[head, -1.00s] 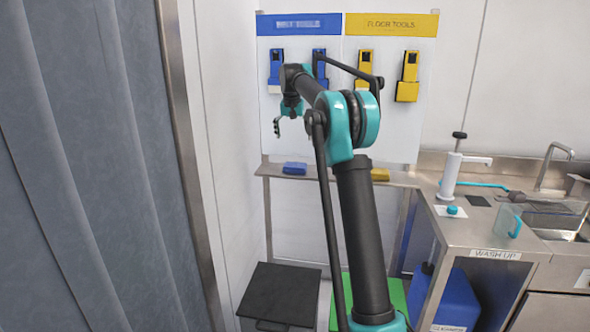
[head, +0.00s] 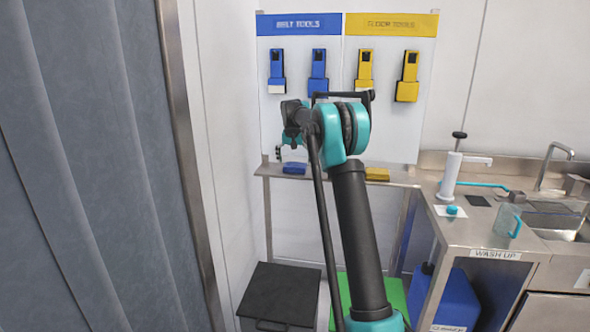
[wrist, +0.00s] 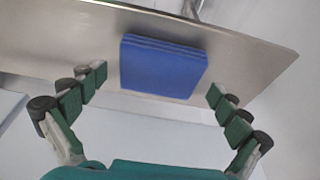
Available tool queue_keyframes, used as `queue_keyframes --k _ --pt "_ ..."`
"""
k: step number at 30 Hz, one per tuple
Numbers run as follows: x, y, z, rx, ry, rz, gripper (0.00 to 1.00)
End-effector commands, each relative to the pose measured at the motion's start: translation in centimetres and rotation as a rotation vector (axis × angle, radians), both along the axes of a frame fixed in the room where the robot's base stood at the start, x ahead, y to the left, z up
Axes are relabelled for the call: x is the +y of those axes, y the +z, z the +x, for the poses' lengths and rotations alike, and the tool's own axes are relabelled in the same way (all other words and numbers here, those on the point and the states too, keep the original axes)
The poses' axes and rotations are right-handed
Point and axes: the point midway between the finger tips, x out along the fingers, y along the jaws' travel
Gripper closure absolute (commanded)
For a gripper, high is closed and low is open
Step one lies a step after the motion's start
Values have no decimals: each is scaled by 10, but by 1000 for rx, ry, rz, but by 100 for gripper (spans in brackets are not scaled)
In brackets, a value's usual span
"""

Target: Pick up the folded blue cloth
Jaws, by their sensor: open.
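The folded blue cloth (head: 295,168) lies on the narrow steel shelf (head: 405,180) under the tool board. In the wrist view the cloth (wrist: 163,66) lies between and beyond my spread fingers, with its stacked folds along the far edge. My gripper (wrist: 158,84) is open and empty, and no finger appears to touch the cloth. In the head view my gripper (head: 279,153) is just above the shelf by the cloth, partly hidden by my arm.
A yellow folded cloth (head: 377,174) lies on the same shelf to the right. Blue and yellow tools hang on the board (head: 345,130) behind. A white wall (head: 232,140) stands close on the left. A sink counter (head: 470,235) with a pump bottle (head: 452,175) is at the right.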

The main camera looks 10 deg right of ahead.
Motion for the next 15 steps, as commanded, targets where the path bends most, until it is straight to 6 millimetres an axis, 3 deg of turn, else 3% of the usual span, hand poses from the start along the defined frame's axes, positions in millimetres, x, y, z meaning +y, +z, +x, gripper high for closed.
queue_keyframes --k 3,9,15 --pt "-1 -9 2 0 0 0 0" --pt "-1 -9 2 0 0 0 1" --pt "-1 -9 2 0 0 0 26"
